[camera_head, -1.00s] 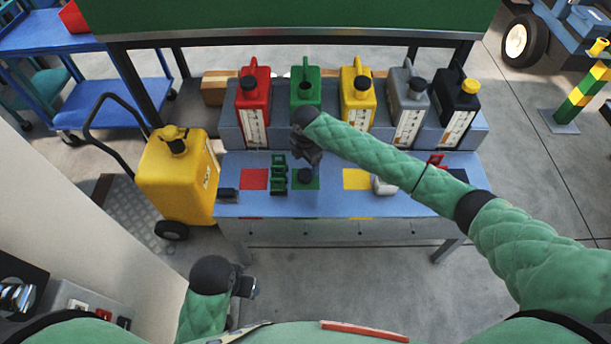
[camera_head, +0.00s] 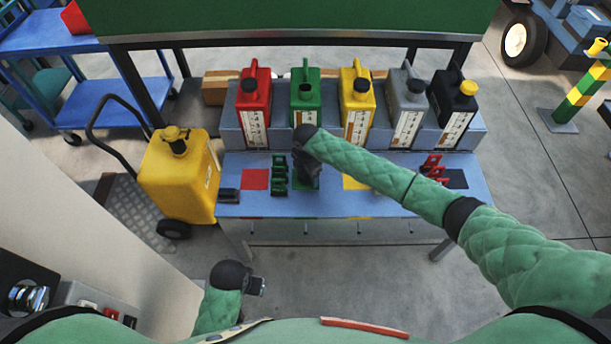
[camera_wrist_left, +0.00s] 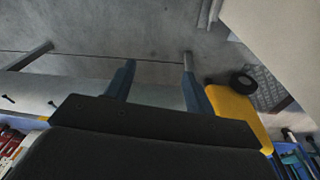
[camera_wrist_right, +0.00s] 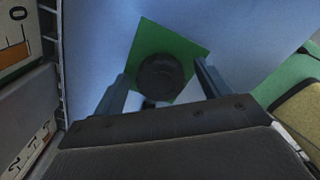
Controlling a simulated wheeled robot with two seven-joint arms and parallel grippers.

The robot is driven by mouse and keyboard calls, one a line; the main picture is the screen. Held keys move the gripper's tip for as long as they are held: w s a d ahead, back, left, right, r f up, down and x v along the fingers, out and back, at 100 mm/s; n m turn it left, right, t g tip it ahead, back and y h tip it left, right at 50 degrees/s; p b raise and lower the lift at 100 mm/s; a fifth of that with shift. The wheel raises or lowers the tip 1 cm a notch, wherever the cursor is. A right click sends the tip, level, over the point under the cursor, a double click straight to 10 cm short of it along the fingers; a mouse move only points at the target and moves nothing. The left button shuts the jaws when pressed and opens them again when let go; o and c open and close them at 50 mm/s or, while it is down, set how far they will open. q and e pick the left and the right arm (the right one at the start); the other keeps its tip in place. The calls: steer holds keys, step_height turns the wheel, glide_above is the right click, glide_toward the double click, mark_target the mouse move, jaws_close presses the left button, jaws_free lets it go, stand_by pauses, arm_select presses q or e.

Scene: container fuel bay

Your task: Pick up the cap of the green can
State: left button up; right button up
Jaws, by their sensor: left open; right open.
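The green can (camera_head: 306,74) stands in the row on the raised shelf behind the blue table, with a dark round part on its top front. A dark round cap (camera_wrist_right: 160,77) lies on a green square (camera_wrist_right: 184,52) on the table. In the head view my right gripper (camera_head: 307,182) hides this cap. My right gripper (camera_wrist_right: 162,84) is open above the cap, one finger to each side; I cannot tell whether they touch it. My left gripper (camera_head: 257,286) is open and empty, low in front of the table; its fingers show in the left wrist view (camera_wrist_left: 158,66).
Red (camera_head: 254,98), yellow (camera_head: 357,98), grey (camera_head: 407,100) and black (camera_head: 455,100) cans flank the green one. A green rack (camera_head: 279,176) stands close left of my right gripper, and a red rack (camera_head: 433,168) farther right. A yellow wheeled tank (camera_head: 180,180) stands left of the table.

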steer(key=c, duration=1.1)
steer(key=shift+o, duration=0.2)
steer(key=shift+r, duration=0.1)
